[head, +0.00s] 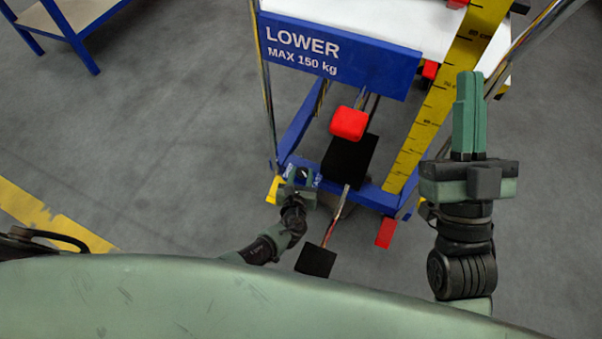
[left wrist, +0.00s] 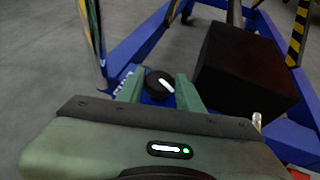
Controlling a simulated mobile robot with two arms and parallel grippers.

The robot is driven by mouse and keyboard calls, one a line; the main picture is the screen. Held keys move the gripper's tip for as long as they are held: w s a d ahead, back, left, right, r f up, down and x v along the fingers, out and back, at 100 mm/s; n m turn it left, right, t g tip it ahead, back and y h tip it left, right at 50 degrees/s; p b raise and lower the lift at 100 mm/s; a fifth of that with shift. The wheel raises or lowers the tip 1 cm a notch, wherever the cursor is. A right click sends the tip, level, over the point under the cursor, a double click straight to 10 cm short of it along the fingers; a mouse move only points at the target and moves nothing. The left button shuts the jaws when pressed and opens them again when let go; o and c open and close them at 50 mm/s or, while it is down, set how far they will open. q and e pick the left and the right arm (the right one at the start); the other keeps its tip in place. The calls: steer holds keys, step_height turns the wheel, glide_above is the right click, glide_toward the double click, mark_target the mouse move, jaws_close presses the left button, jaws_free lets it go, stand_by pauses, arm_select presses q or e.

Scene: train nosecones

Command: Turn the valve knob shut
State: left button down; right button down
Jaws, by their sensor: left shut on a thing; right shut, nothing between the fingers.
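The valve knob (left wrist: 158,80) is round and black with a white pointer line, set on the blue frame low on the lift cart. In the left wrist view the line slants from upper left to lower right. My left gripper (left wrist: 160,86) has one finger on each side of the knob and is shut on it. In the head view my left gripper (head: 302,178) reaches down to the front beam of the cart, and the knob is small there. My right gripper (head: 468,76) is shut and empty, raised upright at the right of the head view.
The blue cart carries a sign (head: 340,55) reading LOWER MAX 150 kg. A black block (head: 349,160), a red block (head: 348,124) and a black pedal (head: 315,261) are near the knob. A yellow ruler post (head: 430,120) stands right. Open floor lies left.

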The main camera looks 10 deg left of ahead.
mark_target(302, 171)
stand_by(0.3)
arm_select(q)
steer(key=c, duration=0.9)
jaws_free()
steer(key=shift+s+r, duration=0.1)
steer(key=shift+r, duration=0.05)
steer(key=p+v, duration=0.2)
steer(key=v, duration=0.1)
steer(key=shift+s+r, duration=0.1)
steer(key=shift+s, duration=0.1)
steer(key=p+v, duration=0.1)
steer(key=v, duration=0.3)
arm_select(e)
steer(key=w+d+f+g+h, duration=0.1)
steer(key=w+f+g+h, duration=0.2)
steer(key=f+g, duration=0.6)
step_height(302, 171, down, 6)
steer(key=shift+w+r, duration=0.1)
steer(key=shift+w, duration=0.2)
